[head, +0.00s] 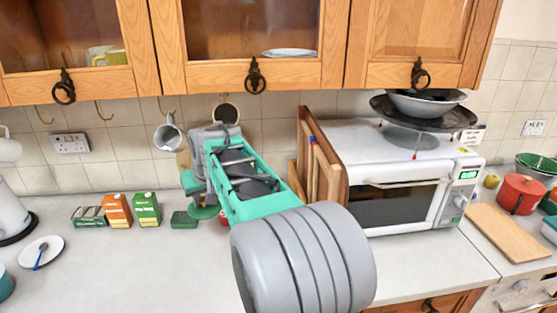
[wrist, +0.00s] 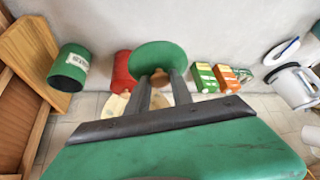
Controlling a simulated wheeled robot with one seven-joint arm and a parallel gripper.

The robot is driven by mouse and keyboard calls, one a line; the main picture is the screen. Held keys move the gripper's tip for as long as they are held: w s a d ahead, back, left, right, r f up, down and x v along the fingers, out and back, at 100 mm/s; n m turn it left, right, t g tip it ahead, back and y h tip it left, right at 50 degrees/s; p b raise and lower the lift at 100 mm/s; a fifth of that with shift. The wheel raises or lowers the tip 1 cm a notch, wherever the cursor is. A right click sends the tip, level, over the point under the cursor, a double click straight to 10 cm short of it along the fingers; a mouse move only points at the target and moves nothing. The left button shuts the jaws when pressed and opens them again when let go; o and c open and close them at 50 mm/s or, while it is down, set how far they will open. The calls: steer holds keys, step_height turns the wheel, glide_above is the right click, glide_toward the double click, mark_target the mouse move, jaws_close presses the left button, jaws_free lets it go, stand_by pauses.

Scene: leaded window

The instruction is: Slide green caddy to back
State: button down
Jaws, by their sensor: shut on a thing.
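A green cylinder with a pale label, which looks like the green caddy (wrist: 72,66), is at the left in the wrist view. It is apart from my gripper, and I cannot make it out in the head view. My gripper (wrist: 160,82) is shut on a green disc (wrist: 152,55) at a small brown part between the fingertips. The disc also shows low over the counter in the head view (head: 203,213). I cannot tell whether the disc touches the counter.
A red can (wrist: 122,68) stands beside the disc in the wrist view. Wooden boards (head: 319,165) and a microwave (head: 400,180) are to the right.

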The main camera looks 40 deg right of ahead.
steer(key=w+d+m+h+p, duration=0.1)
steer(key=w+d+m, duration=0.15)
steer(key=d, duration=2.55)
step_height(320, 180, down, 6)
steer(key=b, duration=0.5)
steer(key=shift+s+a+f, duration=0.2)
steer(key=shift+s+f, duration=0.05)
steer(key=shift+s+a, duration=0.1)
steer(key=shift+s, duration=0.05)
steer(key=shift+f, duration=0.2)
steer(key=c, duration=1)
jaws_free()
steer(key=shift+c, duration=0.2)
